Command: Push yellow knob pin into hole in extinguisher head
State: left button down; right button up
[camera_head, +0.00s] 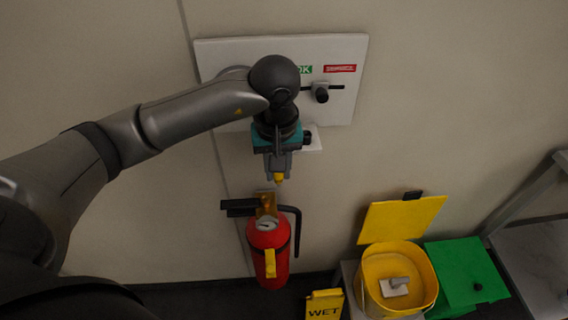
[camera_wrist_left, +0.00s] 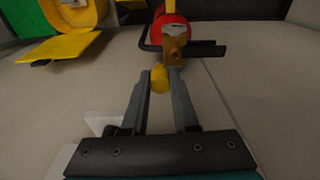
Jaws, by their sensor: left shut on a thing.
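The red extinguisher (camera_head: 268,250) hangs upright by the wall, with a brass head (camera_head: 266,203), a round gauge and black handles. In the left wrist view its brass head (camera_wrist_left: 174,52) shows a small dark hole facing the camera. My left gripper (camera_head: 278,174) points down above the extinguisher head and is shut on the yellow knob pin (camera_head: 279,179). In the left wrist view the yellow knob (camera_wrist_left: 159,79) sits between the fingertips, just short of the brass head in the picture. The pin's shaft is hidden, and I cannot tell whether it touches the head. My right gripper is not in view.
A white wall panel (camera_head: 222,59) with a black knob (camera_head: 321,94) is behind my left arm. At the lower right stand an open yellow bin (camera_head: 430,279), a green box (camera_head: 465,270) and a yellow WET sign (camera_head: 324,303). The wall right of the extinguisher is clear.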

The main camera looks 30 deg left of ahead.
aim_at(265, 199)
pick_arm(q)
jog(key=shift+w+a+f+n, duration=0.1)
jog(key=shift+a+f+n, duration=0.5)
jog(key=shift+f, duration=0.4)
jog(key=shift+w+a+f+n, duration=0.15)
jog(key=shift+a+f+n, duration=0.3)
jog(key=shift+a+f, duration=0.4)
jog(key=shift+w+a+f+n, duration=0.1)
jog(key=shift+a+f+n, duration=0.45)
jog(key=shift+f, duration=0.55)
jog(key=shift+f+b, duration=0.65)
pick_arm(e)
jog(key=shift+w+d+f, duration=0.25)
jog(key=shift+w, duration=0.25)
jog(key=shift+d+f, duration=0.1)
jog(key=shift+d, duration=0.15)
pick_arm(q)
jog(key=shift+f+b, duration=1.3)
jog(key=shift+b, duration=0.2)
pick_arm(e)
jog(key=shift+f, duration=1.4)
